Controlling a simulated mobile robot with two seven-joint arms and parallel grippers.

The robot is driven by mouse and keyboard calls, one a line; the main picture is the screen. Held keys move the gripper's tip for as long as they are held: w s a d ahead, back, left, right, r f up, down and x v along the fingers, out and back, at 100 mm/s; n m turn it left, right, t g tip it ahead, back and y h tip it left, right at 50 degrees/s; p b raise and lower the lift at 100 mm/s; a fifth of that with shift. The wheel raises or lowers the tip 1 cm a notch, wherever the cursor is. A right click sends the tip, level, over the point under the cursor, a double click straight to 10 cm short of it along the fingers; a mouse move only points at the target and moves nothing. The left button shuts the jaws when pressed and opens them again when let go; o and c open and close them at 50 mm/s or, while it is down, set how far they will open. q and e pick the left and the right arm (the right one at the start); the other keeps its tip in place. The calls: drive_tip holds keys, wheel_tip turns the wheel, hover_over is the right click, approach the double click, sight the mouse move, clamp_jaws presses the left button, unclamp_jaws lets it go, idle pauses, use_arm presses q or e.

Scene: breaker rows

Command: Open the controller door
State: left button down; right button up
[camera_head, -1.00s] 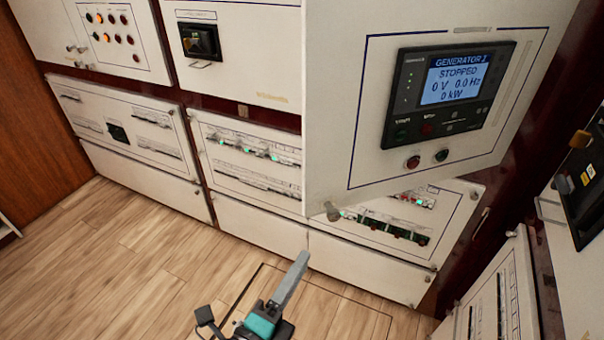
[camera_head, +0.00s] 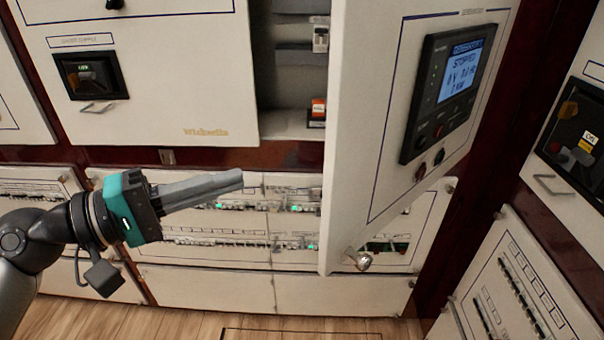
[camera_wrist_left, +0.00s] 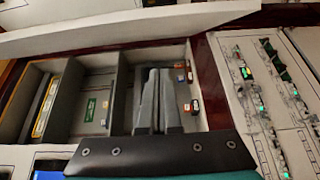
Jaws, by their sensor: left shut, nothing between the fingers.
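The controller door (camera_head: 400,190) is a white panel with a generator display (camera_head: 455,85) reading STOPPED. It stands ajar, swung out from the cabinet, with its free edge on the left and a round knob (camera_head: 364,261) at its lower corner. The cabinet interior (camera_head: 290,90) shows through the gap left of it. My left gripper (camera_head: 240,180) is shut and empty, pointing right, left of the door's free edge with a visible gap in the picture. In the left wrist view its closed fingers (camera_wrist_left: 160,75) appear in front of the open cabinet compartments (camera_wrist_left: 95,100). My right gripper is not in view.
A closed white panel (camera_head: 150,110) with a black switch is left of the opening. Lower breaker panels (camera_head: 220,225) lie behind my left gripper. Another cabinet (camera_head: 575,130) with a handle stands at the right. Wooden floor (camera_head: 120,322) shows at the bottom.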

use_arm(q)
drive_tip(key=w+d+p, duration=0.2)
drive_tip(key=d+p, duration=0.2)
drive_tip(key=d, duration=0.7)
drive_tip(key=shift+d, duration=0.3)
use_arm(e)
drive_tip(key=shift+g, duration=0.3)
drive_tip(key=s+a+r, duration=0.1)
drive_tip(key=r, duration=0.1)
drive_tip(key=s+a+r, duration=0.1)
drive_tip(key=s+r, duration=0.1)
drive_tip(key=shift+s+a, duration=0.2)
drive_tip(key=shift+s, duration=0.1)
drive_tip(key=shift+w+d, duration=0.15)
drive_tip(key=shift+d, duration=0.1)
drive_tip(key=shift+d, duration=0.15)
